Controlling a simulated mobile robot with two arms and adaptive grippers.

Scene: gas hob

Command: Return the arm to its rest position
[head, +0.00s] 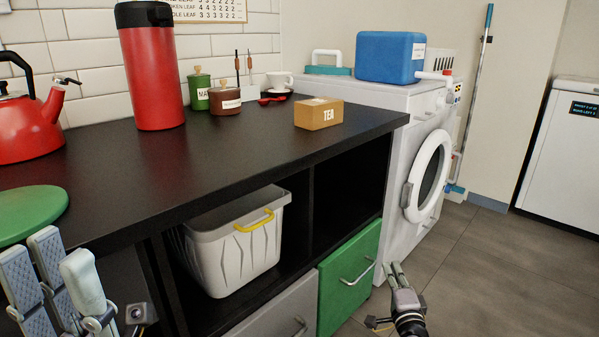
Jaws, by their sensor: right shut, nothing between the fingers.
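My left gripper (62,280) is at the lower left, close to the camera, in front of the black counter (190,165). My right gripper (400,274) is at the lower right of centre, above the grey floor and in front of the washing machine (433,120). Its fingers are together and empty. Both grippers look clear of the objects on the counter. No gas hob shows in this view.
On the counter are a red kettle (30,125), green disc (30,212), red flask (152,75), jars and a tea box (319,114). A white bin (235,250) sits on the shelf, left of a green drawer (348,285). Floor (490,275) at right is clear.

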